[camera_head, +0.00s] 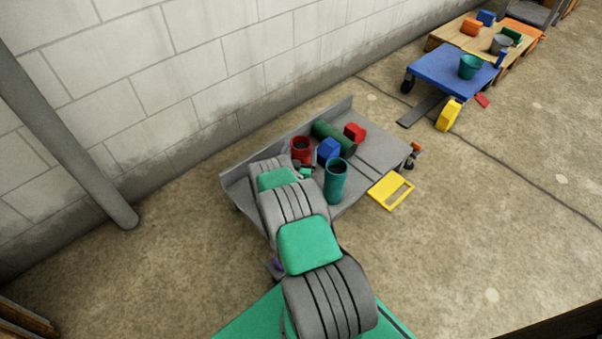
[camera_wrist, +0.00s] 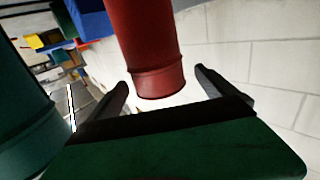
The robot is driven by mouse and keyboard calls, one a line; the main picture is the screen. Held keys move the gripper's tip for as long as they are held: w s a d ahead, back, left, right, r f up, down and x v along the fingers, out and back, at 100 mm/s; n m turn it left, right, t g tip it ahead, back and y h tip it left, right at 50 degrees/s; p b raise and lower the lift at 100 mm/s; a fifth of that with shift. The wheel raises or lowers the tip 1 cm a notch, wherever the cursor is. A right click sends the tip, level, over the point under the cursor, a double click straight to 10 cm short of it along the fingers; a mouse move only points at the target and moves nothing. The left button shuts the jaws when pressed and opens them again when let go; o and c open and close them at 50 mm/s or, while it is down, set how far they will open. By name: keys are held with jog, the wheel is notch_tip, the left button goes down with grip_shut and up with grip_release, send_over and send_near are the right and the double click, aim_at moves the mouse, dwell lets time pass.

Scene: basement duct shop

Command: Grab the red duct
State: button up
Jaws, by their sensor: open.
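The red duct (camera_head: 301,147) is an upright hollow cylinder on the grey flatbed cart (camera_head: 376,150), near its wall side. In the wrist view the red duct (camera_wrist: 145,40) fills the upper middle, with its rimmed end between the fingers. My gripper (camera_wrist: 161,78) is open, one dark finger on each side of that end. Gaps show beside both fingers, and I see no clear contact. In the head view my arm reaches over the cart and my gripper is mostly hidden at the duct's base.
A teal duct (camera_head: 336,181) stands close by, at the left of the wrist view (camera_wrist: 25,120). A blue block (camera_head: 329,150), dark green cylinder (camera_head: 330,134) and red block (camera_head: 355,132) share the cart. The wall is behind.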

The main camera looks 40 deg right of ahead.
aim_at(300, 158)
jog(key=f, duration=0.1)
jog(key=s+f, duration=0.1)
jog(key=shift+a+f+t, duration=0.25)
jog(key=shift+f+t, duration=0.05)
jog(key=shift+f, duration=0.05)
jog(key=shift+d+f+n+b, duration=0.1)
jog(key=shift+f+n+b, duration=0.15)
jog(key=shift+n+b, duration=0.1)
jog(key=b+x, duration=0.1)
jog(key=x, duration=0.1)
jog(key=b+x, duration=0.1)
jog(key=x, duration=0.1)
jog(key=b+x, duration=0.1)
jog(key=x, duration=0.1)
jog(key=shift+w+d+f, duration=0.1)
jog(key=shift+w+f, duration=0.05)
jog(key=shift+f, duration=0.15)
jog(key=shift+w+d+r, duration=0.1)
jog(key=shift+w+d, duration=0.2)
jog(key=shift+w, duration=0.05)
jog(key=shift+c, duration=0.4)
jog(key=shift+r, duration=0.1)
grip_shut()
